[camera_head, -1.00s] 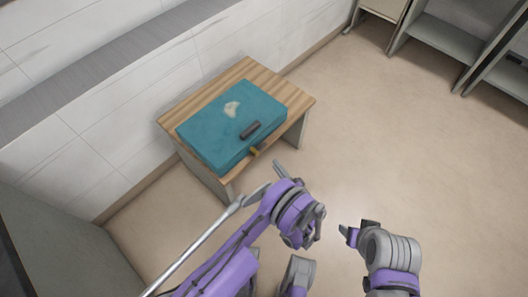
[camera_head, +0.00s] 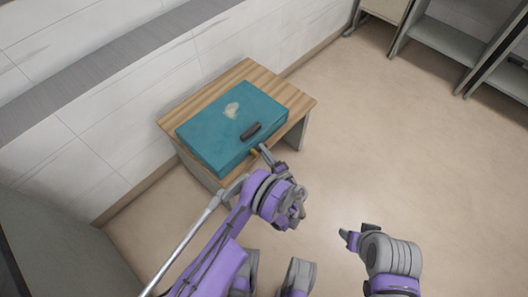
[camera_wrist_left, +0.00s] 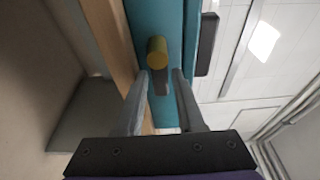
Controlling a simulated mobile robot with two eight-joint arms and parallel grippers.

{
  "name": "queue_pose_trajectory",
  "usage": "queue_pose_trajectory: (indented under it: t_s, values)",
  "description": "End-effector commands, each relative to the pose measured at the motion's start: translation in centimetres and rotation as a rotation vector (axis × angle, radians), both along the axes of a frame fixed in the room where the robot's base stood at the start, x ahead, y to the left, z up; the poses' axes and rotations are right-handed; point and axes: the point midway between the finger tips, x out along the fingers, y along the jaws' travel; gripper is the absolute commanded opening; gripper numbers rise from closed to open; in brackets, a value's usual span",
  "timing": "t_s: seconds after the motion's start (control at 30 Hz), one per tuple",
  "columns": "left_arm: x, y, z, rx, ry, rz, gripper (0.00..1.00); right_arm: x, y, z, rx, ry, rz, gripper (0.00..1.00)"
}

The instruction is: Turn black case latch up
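A teal case (camera_head: 215,130) lies closed on a small wooden table, with a dark handle (camera_head: 250,131) on it. The case is teal, not black. A yellow latch (camera_head: 255,153) sticks out of its front side, and it also shows in the left wrist view (camera_wrist_left: 157,52) with a dark lower part. My left gripper (camera_head: 267,154) is at the case's front, right by the latch. In the left wrist view its two grey fingers (camera_wrist_left: 160,88) are apart, one on each side of the latch's lower part. I cannot tell whether they touch it. My right gripper (camera_head: 356,233) is away from the case, over the floor.
The wooden table (camera_head: 292,94) stands near a white tiled wall (camera_head: 90,120) with a grey ledge (camera_head: 110,68). Grey shelves (camera_head: 440,50) stand at the far right. The floor (camera_head: 390,140) to the right of the table is clear.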

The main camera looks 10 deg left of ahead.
Motion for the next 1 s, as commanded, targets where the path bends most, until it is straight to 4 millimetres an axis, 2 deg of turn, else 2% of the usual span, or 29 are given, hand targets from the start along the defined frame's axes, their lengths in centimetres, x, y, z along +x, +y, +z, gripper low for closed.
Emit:
queue_pose_trajectory:
  t_s: [0.17,0.4,0.77,1.0]
  values:
    - [0.01,0.00,0.02,0.000,0.000,0.000,0.38,0.00,0.00,0.01,0.000,0.000,0.000,0.60]
    - [0.00,-0.01,0.01,0.000,0.000,0.000,0.00,0.00,0.00,0.01,0.000,0.000,0.000,0.60]
    - [-0.01,-0.04,0.01,-0.006,-0.011,0.000,0.00,0.01,0.00,-0.13,0.000,0.000,0.000,0.60]
    - [-0.01,-0.03,0.16,-0.054,-0.090,0.001,0.00,0.09,0.00,-0.89,0.000,0.003,0.000,0.60]
